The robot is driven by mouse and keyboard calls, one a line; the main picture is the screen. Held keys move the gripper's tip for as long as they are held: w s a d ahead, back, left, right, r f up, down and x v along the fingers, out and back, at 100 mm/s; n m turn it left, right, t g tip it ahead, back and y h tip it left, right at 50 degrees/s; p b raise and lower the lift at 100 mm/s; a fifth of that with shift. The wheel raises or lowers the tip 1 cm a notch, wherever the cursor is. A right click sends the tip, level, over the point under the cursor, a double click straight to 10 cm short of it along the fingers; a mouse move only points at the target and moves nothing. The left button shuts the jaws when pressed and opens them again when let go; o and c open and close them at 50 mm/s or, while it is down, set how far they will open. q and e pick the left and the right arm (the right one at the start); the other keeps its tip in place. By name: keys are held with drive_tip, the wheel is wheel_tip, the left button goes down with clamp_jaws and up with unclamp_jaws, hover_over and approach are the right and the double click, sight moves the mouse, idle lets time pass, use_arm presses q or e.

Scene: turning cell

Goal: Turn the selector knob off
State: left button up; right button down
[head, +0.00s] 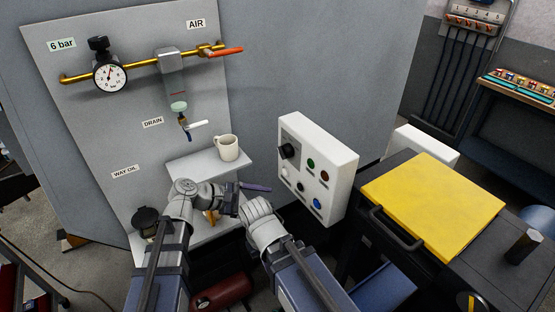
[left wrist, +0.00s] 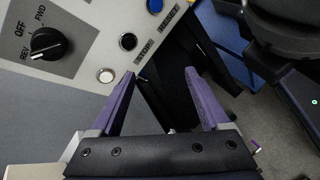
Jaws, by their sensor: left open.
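The black selector knob (head: 289,151) is at the upper left of the white control box (head: 343,165). In the left wrist view the knob (left wrist: 48,44) has REV, OFF and FWD marked around it. Its white mark lies on the REV side. My left gripper (head: 257,187), with purple fingers, is left of and below the box in the head view. In the left wrist view the left gripper (left wrist: 161,73) is open and empty, with the knob off to its upper left, apart from the fingers. My right arm reaches in beside it; its gripper does not show.
Near the knob are a white button (left wrist: 106,76), a black STOP button (left wrist: 128,41) and a blue RESET button (left wrist: 155,5). A mug (head: 227,148) stands on the shelf (head: 190,168) left of the box. A yellow-topped cart (head: 432,200) stands to the right.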

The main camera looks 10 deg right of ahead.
sight(285, 152)
use_arm(q)
drive_tip(key=w+a+r+n+t+h, duration=0.1)
drive_tip(key=w+r+n+t+h, duration=0.35)
drive_tip(key=w+r+n, duration=0.35)
drive_tip(key=d+r, duration=0.1)
drive_tip(key=d, duration=0.6)
drive_tip(key=shift+w+g+b, duration=0.4)
drive_tip(key=shift+w+g, duration=0.05)
drive_tip(key=shift+r, duration=0.1)
drive_tip(key=shift+c, duration=0.2)
clamp_jaws()
